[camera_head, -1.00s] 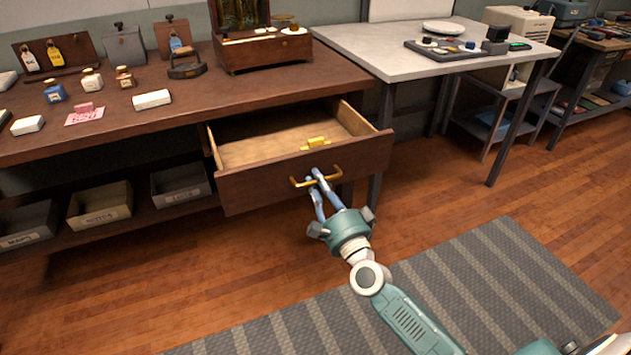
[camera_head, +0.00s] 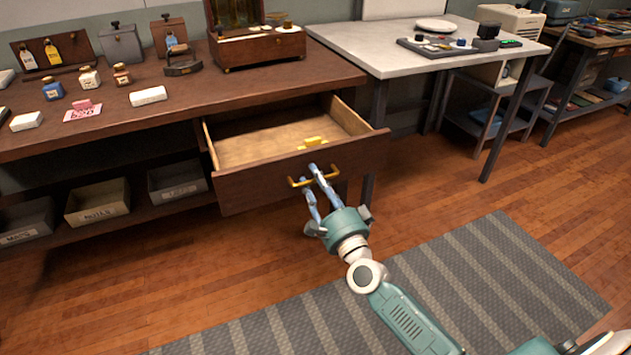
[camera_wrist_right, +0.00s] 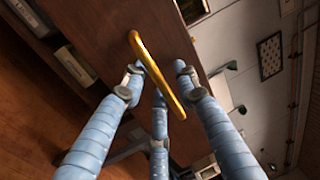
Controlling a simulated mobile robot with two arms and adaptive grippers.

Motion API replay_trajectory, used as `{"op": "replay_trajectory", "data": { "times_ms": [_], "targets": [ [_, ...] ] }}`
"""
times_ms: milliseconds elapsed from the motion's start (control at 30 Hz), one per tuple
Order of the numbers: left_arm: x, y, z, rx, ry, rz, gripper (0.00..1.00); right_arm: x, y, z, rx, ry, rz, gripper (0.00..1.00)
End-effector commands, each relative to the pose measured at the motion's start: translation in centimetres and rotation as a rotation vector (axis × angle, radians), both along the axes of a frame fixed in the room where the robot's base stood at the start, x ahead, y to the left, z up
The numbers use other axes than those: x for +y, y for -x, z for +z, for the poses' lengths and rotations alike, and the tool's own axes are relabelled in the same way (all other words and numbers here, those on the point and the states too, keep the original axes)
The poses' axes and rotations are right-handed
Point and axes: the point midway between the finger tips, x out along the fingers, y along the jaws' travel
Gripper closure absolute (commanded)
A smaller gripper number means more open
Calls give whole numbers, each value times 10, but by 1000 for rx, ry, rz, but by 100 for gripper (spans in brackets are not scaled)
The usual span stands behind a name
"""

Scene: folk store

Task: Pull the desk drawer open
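The wooden desk drawer (camera_head: 240,190) stands pulled well out from the desk, its inside showing. A brass handle (camera_head: 292,183) is on its dark front; it also crosses the middle of the right wrist view (camera_wrist_right: 160,80). My right gripper (camera_head: 311,180) is at the handle. In the right wrist view its blue fingers (camera_wrist_right: 157,75) stand apart on both sides of the handle, with a gap beside it, so it looks open. Whether a finger still touches the handle is not clear. A yellow object (camera_head: 312,142) lies inside the drawer. My left gripper is not in view.
The desk top (camera_head: 220,95) holds bottles, boxes and a wooden chest (camera_head: 258,48). Grey and tan bins (camera_head: 98,203) sit on the low shelf. A white-topped table (camera_head: 375,55) stands to the right. The floor in front has a striped grey mat (camera_head: 480,270).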

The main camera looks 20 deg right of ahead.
Motion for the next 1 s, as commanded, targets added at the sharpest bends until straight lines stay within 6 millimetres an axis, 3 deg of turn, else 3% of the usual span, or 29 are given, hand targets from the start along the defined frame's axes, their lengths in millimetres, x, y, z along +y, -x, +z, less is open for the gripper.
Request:
{"op": "replay_trajectory", "data": {
  "times_ms": [267,700,1000],
  "targets": [
    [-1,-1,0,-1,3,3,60,0,13,-5,4,1,1,70],
    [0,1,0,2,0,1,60,-3,99,-20,4,2,1,70],
    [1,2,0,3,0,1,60,-4,118,-23,0,1,0,70]
  ]
}}
